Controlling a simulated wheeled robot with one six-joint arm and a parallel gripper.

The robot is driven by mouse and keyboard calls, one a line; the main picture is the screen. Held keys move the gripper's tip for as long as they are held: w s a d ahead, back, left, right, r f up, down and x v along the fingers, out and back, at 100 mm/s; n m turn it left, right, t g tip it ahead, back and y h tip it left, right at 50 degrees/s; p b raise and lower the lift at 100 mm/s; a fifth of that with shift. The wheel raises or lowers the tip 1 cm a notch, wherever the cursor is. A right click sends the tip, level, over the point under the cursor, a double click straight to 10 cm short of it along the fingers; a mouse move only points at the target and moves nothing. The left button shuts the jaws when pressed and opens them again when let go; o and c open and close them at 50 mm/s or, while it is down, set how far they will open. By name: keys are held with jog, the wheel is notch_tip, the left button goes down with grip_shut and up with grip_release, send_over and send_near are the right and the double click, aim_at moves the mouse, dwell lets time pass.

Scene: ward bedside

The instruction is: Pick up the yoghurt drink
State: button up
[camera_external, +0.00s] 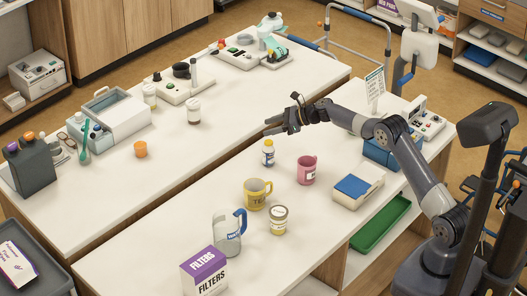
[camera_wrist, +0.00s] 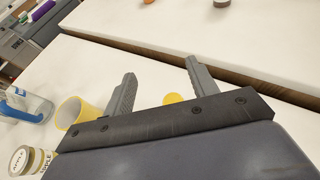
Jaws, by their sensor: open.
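The small white bottle with a blue label (camera_external: 268,153), which looks like the yoghurt drink, stands upright on the near table, behind the yellow mug and left of the pink mug. My gripper (camera_external: 270,127) is open and empty, above the table near its far edge, just above and beyond the bottle in the picture, pointing left. In the wrist view my gripper's two fingers (camera_wrist: 160,68) are spread apart. A round yellow top (camera_wrist: 172,98) shows between them, partly hidden by the gripper body; it may be the bottle's cap.
Near the bottle stand a yellow mug (camera_external: 255,194), a pink mug (camera_external: 307,171), a jar (camera_external: 279,220), a jug (camera_external: 228,236) and a filters box (camera_external: 204,272). A white box with a blue top (camera_external: 357,187) lies to the right. A gap separates the two tables.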

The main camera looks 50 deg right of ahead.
aim_at(272, 142)
notch_tip(272, 142, down, 5)
jog(key=shift+r, duration=0.1)
notch_tip(272, 142, down, 3)
jog(key=shift+r+p, duration=0.1)
jog(key=shift+p, duration=0.3)
jog(key=shift+x, duration=1)
jog(key=shift+w+a+f, duration=0.3)
jog(key=shift+w, duration=0.15)
jog(key=shift+c, duration=0.3)
jog(key=c, duration=1)
